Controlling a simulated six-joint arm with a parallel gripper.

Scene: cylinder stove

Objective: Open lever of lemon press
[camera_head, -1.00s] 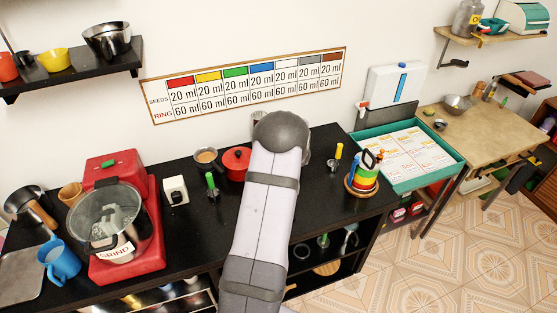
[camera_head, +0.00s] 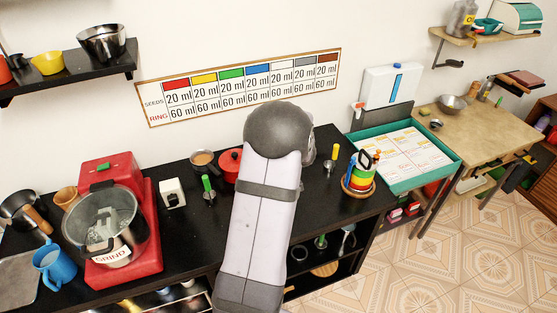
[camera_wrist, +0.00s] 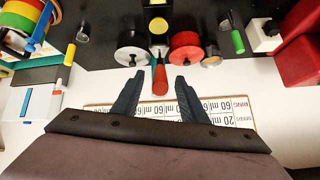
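The lemon press appears to be the dark upright device with a yellow round part (camera_wrist: 158,24) at the top middle of the wrist view. A lever with a red handle (camera_wrist: 160,82) and a teal part beside it stick out from it towards me. My gripper (camera_wrist: 159,76) is open, and its two dark fingers lie on either side of the red handle in the picture. I cannot tell whether they touch it. In the head view my arm hides the press and the gripper.
A silver round pot (camera_wrist: 130,57) and a red pot (camera_wrist: 186,55) flank the handle closely. The red pot (camera_head: 229,165) also shows beside my arm. A red grinder (camera_head: 125,255) stands left, a coloured ring stack (camera_head: 361,172) right. A wall chart (camera_head: 240,88) hangs behind.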

